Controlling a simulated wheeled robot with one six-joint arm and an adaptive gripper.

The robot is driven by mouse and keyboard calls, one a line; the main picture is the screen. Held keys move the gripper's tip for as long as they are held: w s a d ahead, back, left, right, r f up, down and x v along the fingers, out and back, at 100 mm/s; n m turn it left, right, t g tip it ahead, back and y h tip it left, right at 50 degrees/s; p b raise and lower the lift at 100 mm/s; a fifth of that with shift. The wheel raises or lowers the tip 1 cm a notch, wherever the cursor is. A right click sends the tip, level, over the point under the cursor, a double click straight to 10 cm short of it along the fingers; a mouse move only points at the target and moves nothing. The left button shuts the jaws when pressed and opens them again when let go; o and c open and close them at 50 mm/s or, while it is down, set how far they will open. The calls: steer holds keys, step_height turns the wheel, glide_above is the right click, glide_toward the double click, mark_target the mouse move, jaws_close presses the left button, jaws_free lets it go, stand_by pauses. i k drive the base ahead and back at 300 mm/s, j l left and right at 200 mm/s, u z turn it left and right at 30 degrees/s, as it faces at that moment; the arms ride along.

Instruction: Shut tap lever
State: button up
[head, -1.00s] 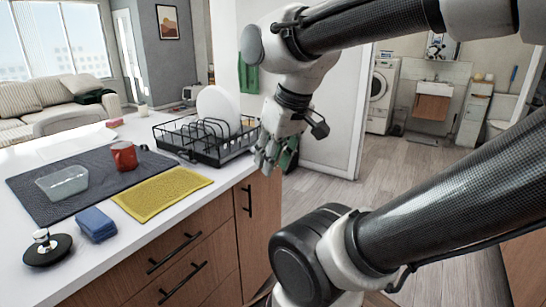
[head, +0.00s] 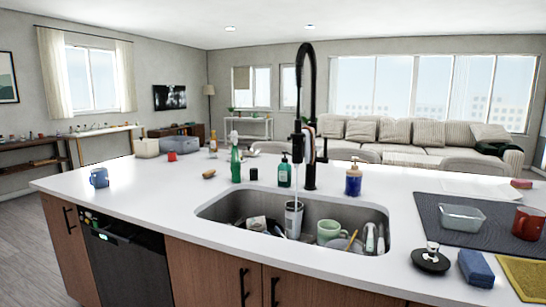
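The black gooseneck tap (head: 309,110) stands upright behind the sink, its spout head hanging over the basin. A short dark part on the right of the tap body, low down, may be the lever; its exact position is hard to tell. A thin pale stream, looking like running water, drops from the spout towards a tall white-grey cup (head: 293,218) in the sink (head: 226,206). My gripper is not in view.
The sink also holds a green mug (head: 329,231) and other dishes. Behind it stand a green soap bottle (head: 284,172), a blue pump bottle (head: 353,179) and a green spray bottle (head: 235,160). Right are a dark mat (head: 452,205), black stopper (head: 430,260) and blue sponge (head: 475,268).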

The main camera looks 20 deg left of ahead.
mark_target(325, 159)
steer(key=u, duration=0.55)
steer(key=i+j, duration=0.15)
steer(key=i, duration=0.25)
steer(key=i+j+z, duration=0.1)
steer(key=i, duration=0.3)
steer(key=j, duration=0.1)
